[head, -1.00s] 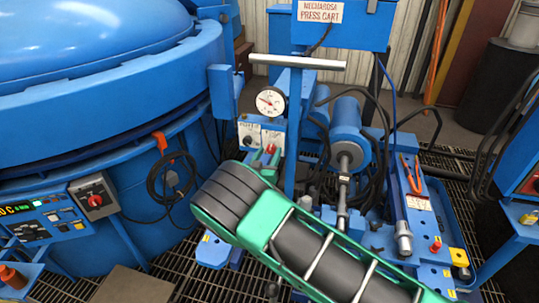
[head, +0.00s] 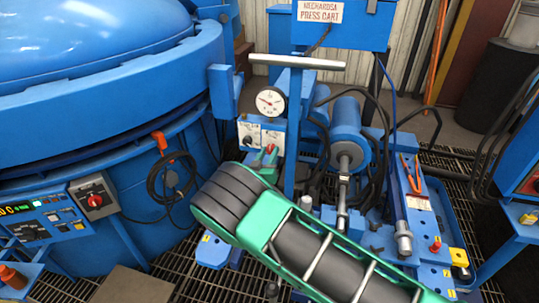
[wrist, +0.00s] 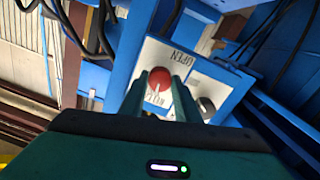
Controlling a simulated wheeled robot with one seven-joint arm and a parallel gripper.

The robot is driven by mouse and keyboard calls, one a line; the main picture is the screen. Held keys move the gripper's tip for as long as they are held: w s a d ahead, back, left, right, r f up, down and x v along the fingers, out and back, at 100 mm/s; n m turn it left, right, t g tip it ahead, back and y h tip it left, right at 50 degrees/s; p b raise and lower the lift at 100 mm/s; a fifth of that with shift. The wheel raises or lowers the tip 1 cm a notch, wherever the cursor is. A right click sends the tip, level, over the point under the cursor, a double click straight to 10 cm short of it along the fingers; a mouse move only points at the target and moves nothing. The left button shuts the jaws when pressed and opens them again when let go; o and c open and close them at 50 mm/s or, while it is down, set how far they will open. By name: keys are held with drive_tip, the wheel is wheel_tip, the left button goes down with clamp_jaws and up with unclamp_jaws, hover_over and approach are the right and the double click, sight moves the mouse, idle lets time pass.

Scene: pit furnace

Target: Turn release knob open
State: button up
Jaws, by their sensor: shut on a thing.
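The release knob (wrist: 160,80) is red and round. It sits on a white label plate (wrist: 185,62) of a blue control panel, with "OPEN" and part of another word printed upside down in the wrist view. My gripper (wrist: 161,88) has its two green fingers on either side of the knob and is shut on it. In the head view my gripper (head: 266,157) reaches the panel below the pressure gauge, and the red knob shows only in part between the fingers. The knob's pointer direction is hard to make out.
A black knob (wrist: 206,105) sits beside the release knob in the wrist view. A round pressure gauge (head: 270,101) stands above the panel. A blue upright post with a grey crossbar (head: 297,62) is close on the right. The large blue furnace (head: 100,110) fills the left.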

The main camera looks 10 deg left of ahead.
drive_tip(key=n, duration=0.5)
drive_tip(key=shift+a, duration=0.15)
drive_tip(key=n, duration=0.5)
drive_tip(key=shift+s+a+f+n+t+y, duration=0.1)
drive_tip(key=shift+n+t+y, duration=0.2)
drive_tip(key=shift+n, duration=0.1)
drive_tip(key=n, duration=0.5)
drive_tip(key=shift+f+n, duration=0.1)
drive_tip(key=shift+n, duration=0.2)
drive_tip(key=shift+f+n+y, duration=0.15)
drive_tip(key=shift+n+y, duration=0.15)
drive_tip(key=shift+n, duration=2.1)
drive_tip(key=o, duration=1)
drive_tip(key=shift+f, duration=0.1)
drive_tip(key=shift+o, duration=0.2)
